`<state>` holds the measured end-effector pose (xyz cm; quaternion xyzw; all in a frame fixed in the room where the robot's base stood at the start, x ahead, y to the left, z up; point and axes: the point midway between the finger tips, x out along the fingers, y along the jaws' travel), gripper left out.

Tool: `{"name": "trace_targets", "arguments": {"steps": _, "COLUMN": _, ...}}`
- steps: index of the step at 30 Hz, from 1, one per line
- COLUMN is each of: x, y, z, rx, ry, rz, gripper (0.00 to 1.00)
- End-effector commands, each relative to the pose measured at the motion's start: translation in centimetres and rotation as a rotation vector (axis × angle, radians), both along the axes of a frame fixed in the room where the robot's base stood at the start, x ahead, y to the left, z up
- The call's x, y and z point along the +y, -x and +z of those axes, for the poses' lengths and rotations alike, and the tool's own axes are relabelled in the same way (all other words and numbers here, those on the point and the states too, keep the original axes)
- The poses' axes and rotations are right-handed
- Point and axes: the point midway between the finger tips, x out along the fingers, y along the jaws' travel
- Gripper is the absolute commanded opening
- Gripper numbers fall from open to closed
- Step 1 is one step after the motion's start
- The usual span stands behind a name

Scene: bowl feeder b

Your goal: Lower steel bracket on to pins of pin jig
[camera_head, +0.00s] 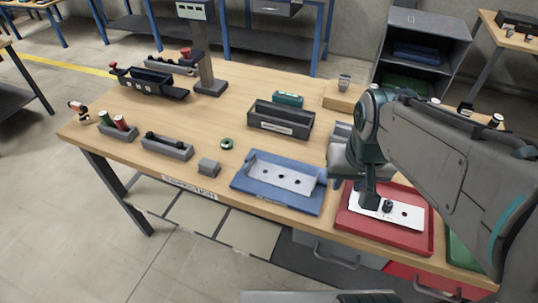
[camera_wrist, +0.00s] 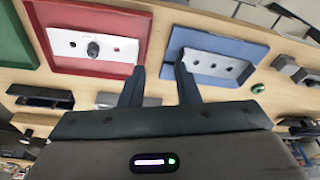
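A pale steel bracket (camera_head: 281,177) with a raised back edge and three dark spots lies on a blue tray (camera_head: 247,184) at the front middle; it also shows in the wrist view (camera_wrist: 212,66). A flat pale plate (camera_head: 404,214) with dark holes and an upright dark knob (camera_head: 387,206) lies in a red tray (camera_head: 425,243) to the right. I cannot tell which piece is the pin jig; no pins show clearly. My gripper (camera_head: 368,199) points down near the plate's left end. In the wrist view its fingers (camera_wrist: 160,68) are apart with nothing between them.
A grey bin (camera_head: 281,120) stands behind the blue tray. A small grey block (camera_head: 208,167) and a green ring (camera_head: 226,143) lie left of it. A green tray (camera_head: 462,252) is at the far right. The table's front edge runs close to both trays.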

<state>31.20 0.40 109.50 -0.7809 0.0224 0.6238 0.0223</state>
Motion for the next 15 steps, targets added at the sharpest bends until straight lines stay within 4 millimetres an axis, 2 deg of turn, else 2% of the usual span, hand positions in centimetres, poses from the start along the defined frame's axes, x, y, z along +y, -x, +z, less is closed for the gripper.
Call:
{"name": "trace_targets", "arguments": {"steps": 3, "x": 0.7, "y": -3.2, "z": 0.7, "rx": 0.058, "ry": -0.009, "rz": -0.071, "gripper": 0.29}}
{"name": "trace_targets", "arguments": {"steps": 9, "x": 2.6, "y": -8.3, "z": 0.2, "rx": 0.145, "ry": -0.026, "rz": -0.191, "gripper": 0.29}}
{"name": "trace_targets", "arguments": {"steps": 15, "x": 3.9, "y": -11.5, "z": -0.9, "rx": 0.202, "ry": -0.038, "rz": -0.277, "gripper": 0.29}}
